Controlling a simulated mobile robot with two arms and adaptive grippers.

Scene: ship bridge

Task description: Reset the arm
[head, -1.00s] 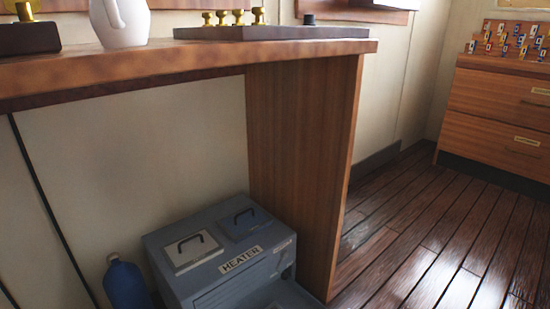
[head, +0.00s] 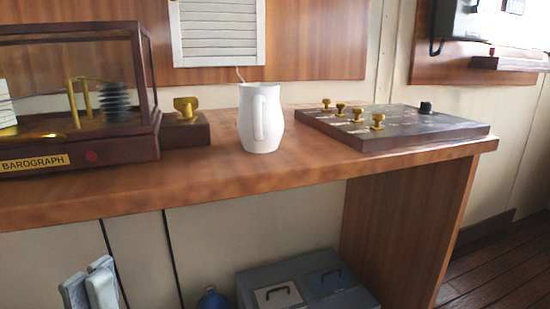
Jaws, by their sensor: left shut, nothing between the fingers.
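My left gripper (head: 92,284) shows at the bottom left of the head view, in front of and below the wooden shelf. Its pale fingers point upward and are shut with nothing between them. The rest of the left arm is below the picture. My right gripper is not in view.
A wooden shelf (head: 230,182) bears a barograph (head: 75,158), a white jug (head: 260,125) and a dark panel with brass knobs (head: 400,130). Floor (head: 500,275) shows clear at lower right.

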